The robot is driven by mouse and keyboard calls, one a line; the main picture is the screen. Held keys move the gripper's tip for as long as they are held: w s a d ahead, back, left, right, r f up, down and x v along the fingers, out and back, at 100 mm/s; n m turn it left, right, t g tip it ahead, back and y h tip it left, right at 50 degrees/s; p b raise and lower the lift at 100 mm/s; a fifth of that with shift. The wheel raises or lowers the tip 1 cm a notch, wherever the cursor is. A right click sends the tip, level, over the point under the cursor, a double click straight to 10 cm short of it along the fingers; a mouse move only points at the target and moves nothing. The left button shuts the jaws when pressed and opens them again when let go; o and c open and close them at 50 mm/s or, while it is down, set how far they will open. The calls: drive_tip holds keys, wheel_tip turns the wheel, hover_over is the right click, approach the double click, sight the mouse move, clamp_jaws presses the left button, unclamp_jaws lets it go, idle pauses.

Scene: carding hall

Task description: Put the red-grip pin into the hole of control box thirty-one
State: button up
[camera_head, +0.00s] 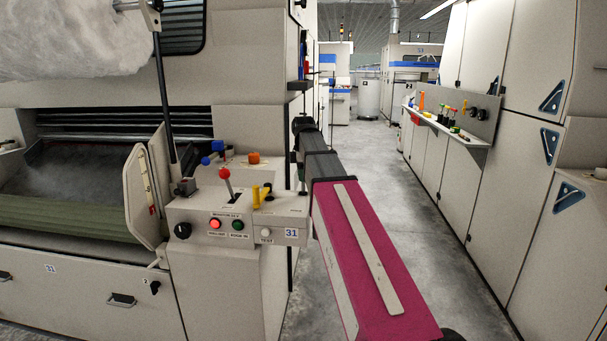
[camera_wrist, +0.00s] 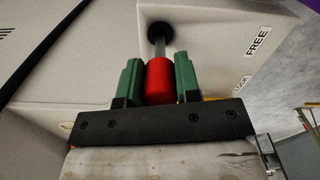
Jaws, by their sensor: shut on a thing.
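The red-grip pin (camera_wrist: 160,82) is between the green fingers of my gripper (camera_wrist: 158,62) in the wrist view. My gripper is shut on its red grip. Its bare metal shaft points away from the gripper to a round black collar (camera_wrist: 160,29) on a pale box face. The shaft's end meets the collar in the picture; I cannot tell whether it is inside the hole. Control box thirty-one (camera_head: 280,233) carries a 31 label in the head view. My arm reaches beyond its right side there. The pin is not clearly visible in the head view.
FREE (camera_wrist: 257,42) and LOCK labels are right of the collar. A shelf (camera_head: 447,127) with coloured handles lines the right-hand cabinets. The aisle floor (camera_head: 390,172) is clear.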

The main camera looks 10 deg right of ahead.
drive_tip(key=shift+f, duration=1)
drive_tip(key=o, duration=1)
drive_tip(key=shift+r, duration=0.1)
wheel_tip(320, 180, up, 11)
drive_tip(key=shift+f, duration=0.2)
